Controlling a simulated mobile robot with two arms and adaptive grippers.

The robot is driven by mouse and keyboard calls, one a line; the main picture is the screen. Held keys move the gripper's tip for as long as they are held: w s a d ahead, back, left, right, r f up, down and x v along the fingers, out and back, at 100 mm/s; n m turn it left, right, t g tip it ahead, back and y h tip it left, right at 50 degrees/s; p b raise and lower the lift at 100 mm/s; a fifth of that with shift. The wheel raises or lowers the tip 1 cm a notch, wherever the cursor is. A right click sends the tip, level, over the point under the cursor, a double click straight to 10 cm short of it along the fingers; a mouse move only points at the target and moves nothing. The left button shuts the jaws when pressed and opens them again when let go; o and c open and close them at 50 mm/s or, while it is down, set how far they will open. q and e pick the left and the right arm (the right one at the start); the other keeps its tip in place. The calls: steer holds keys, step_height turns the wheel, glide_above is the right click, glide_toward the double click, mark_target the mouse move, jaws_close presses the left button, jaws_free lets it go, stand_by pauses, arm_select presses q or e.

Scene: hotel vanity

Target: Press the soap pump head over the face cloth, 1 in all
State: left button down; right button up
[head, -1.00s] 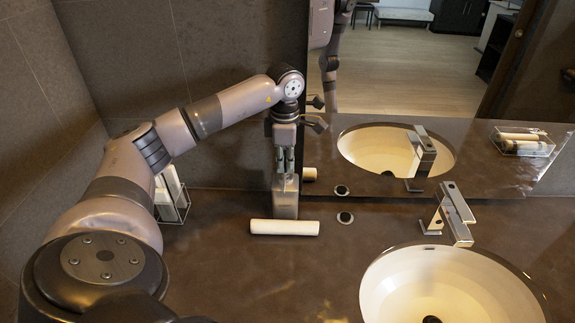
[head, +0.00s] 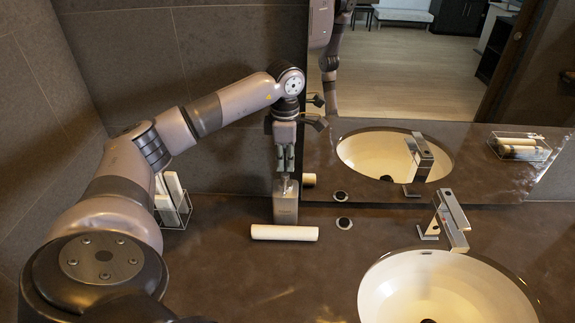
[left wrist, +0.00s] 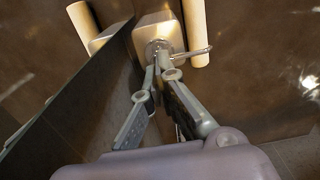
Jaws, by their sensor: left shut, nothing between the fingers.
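The soap dispenser (head: 285,207), a grey box-shaped bottle, stands upright on the counter against the mirror wall. Its metal pump head (left wrist: 160,47) shows in the left wrist view, with the spout pointing right, towards the face cloth. The face cloth (head: 284,232) is a white roll lying just in front of the bottle; it also shows in the left wrist view (left wrist: 195,32). My left gripper (head: 285,171) is shut and empty, pointing down directly above the pump head. I cannot tell whether the fingertips touch it. My right gripper is not in view.
A clear holder with white items (head: 173,200) stands left of the bottle. A metal faucet (head: 448,220) and sink (head: 440,290) are at the right. A small dark round item (head: 344,223) lies right of the cloth. The mirror (head: 400,110) rises behind.

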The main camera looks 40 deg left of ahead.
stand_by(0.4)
arm_select(q)
step_height(320, 180, up, 6)
steer(key=p, duration=0.4)
steer(key=shift+p, duration=0.3)
stand_by(0.4)
